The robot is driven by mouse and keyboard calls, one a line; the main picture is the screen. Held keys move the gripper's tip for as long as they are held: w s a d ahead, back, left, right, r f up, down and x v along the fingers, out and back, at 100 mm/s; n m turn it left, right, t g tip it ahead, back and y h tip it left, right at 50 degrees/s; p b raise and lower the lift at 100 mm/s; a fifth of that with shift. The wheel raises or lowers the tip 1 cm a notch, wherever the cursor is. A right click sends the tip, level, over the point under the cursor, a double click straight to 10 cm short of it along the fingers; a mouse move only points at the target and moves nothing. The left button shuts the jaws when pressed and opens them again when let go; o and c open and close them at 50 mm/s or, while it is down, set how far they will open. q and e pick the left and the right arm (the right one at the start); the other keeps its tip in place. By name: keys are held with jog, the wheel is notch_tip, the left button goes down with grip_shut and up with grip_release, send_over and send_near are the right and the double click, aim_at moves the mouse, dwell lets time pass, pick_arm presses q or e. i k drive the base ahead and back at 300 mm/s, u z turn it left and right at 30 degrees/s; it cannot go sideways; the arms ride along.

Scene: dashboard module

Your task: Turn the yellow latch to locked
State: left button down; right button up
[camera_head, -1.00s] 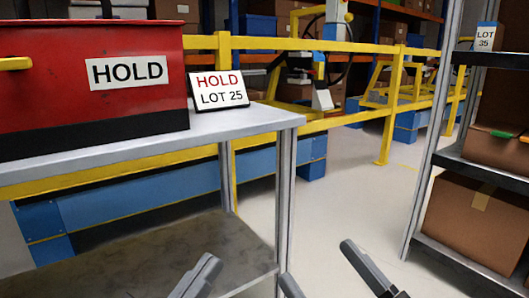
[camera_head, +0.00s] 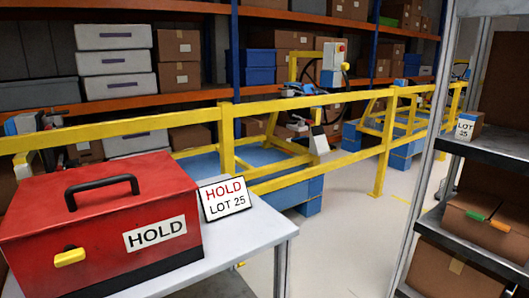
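The yellow latch (camera_head: 70,257) is on the front face of a red box (camera_head: 110,215), low in the left of the head view. It lies close to horizontal, tilted slightly up to the right. The box has a black carrying handle (camera_head: 101,188) on its lid, a white HOLD label (camera_head: 155,234) and a dark base strip. The lid looks closed. The box stands on a light grey table (camera_head: 245,237). Neither gripper shows in the current view.
A HOLD LOT 25 sign (camera_head: 226,199) stands on the table beside the box. A yellow railing (camera_head: 330,98) runs behind the table. A metal shelf with cartons (camera_head: 455,270) stands at the right. Clear floor (camera_head: 335,230) lies between table and shelf.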

aim_at(71, 253)
jog(key=z, duration=1.45)
jog(key=k, duration=1.4)
jog(key=u, duration=1.6)
jog(key=i, duration=0.5)
jog(key=z, duration=0.35)
jog(key=k, duration=0.6)
jog(key=u, duration=0.75)
jog(key=i, duration=0.45)
jog(key=z, duration=0.05)
